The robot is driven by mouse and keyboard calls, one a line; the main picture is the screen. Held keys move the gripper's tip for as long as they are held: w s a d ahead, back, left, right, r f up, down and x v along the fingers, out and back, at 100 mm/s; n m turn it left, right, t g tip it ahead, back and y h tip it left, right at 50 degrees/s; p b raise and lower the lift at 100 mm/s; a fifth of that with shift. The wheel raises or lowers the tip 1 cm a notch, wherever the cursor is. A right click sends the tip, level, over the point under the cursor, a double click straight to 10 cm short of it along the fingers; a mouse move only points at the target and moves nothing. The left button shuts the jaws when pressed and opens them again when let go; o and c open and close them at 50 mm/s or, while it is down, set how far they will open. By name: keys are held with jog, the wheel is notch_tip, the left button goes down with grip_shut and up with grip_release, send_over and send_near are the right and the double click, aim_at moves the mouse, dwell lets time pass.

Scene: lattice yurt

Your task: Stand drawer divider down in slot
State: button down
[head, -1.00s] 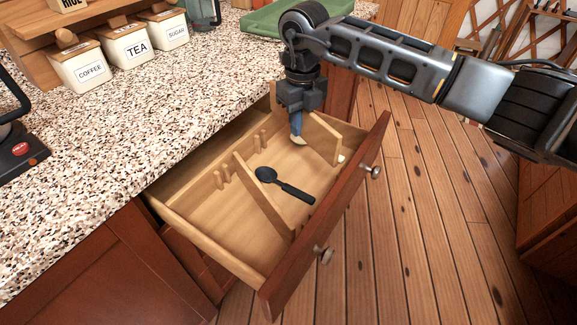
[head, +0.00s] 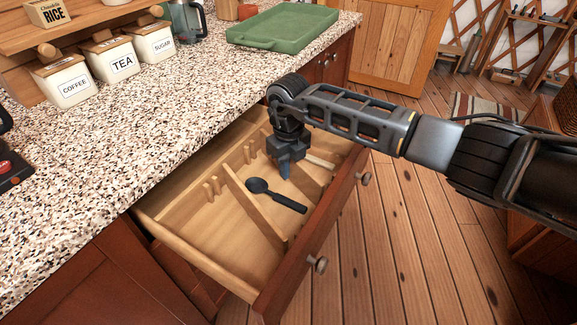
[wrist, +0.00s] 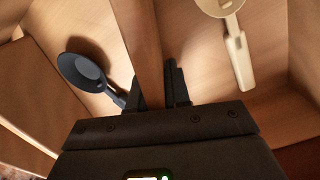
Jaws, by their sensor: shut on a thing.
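My gripper (head: 284,172) is down inside the open drawer (head: 325,218), shut on a light wooden drawer divider (head: 309,184). In the wrist view the divider (wrist: 137,45) runs up the picture from between the fingers. It looks upright on edge, running from the back of the drawer towards its front. My gripper hides its back end, so I cannot tell if it sits in a slot. Slot posts (head: 250,151) stand along the back wall, with more posts (head: 212,187) farther left. Another divider (head: 255,210) stands across the drawer to the left.
A dark spoon (head: 275,195) lies between the two dividers; it also shows in the wrist view (wrist: 85,75). A cream utensil (wrist: 237,50) lies on the held divider's other side. The speckled counter (head: 130,130) borders the drawer, with canisters and a green tray (head: 280,27).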

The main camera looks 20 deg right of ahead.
jog(key=shift+f, duration=0.1)
jog(key=c, duration=1.1)
grip_release()
notch_tip(320, 180, up, 12)
jog(key=shift+r, duration=0.15)
